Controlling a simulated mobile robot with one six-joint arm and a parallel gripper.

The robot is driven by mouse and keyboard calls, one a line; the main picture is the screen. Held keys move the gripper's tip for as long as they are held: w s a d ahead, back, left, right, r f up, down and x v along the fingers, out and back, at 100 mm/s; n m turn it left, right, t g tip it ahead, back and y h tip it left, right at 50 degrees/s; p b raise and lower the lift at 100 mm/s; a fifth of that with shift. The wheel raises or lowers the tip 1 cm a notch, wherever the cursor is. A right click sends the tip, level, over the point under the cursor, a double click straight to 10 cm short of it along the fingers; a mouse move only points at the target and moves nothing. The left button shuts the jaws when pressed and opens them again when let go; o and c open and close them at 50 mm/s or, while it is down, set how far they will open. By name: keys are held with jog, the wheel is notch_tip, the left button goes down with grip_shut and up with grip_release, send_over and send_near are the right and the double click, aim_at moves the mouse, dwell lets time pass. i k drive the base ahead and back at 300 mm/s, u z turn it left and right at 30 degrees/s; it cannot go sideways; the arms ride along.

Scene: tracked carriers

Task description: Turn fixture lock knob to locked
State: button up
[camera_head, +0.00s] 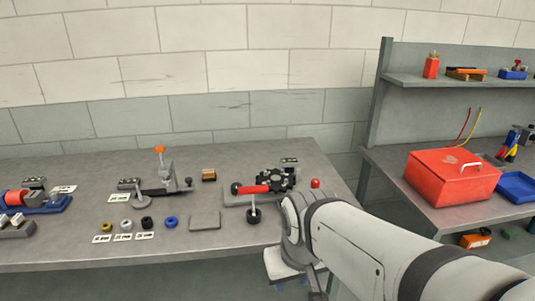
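A fixture (277,180) with dark clamp parts stands on a light plate on the grey bench, right of the middle. A red bar with a black end (250,189) lies across it. A black knob (254,215) on a pale stem is at its front edge. A red ball (315,183) shows at its right, beside my arm. I cannot tell which of these is the lock knob, or its lock state. My white arm comes in from the lower right and bends down at the bench's front edge. I cannot make out my gripper's fingers.
The grey bench (75,252) also holds a clamp with an orange tip (160,150), several small rings, a grey plate (205,221) and a blue-based red device (20,199). A shelf unit at right carries a red toolbox (452,178) and a blue tray (518,188).

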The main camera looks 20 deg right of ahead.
aim_at(315, 183)
jog(key=z, duration=0.2)
jog(key=i, duration=1.05)
jog(key=z, duration=0.5)
jog(key=k, duration=0.9)
jog(key=z, duration=0.2)
jog(key=i, duration=0.95)
jog(key=u, duration=0.1)
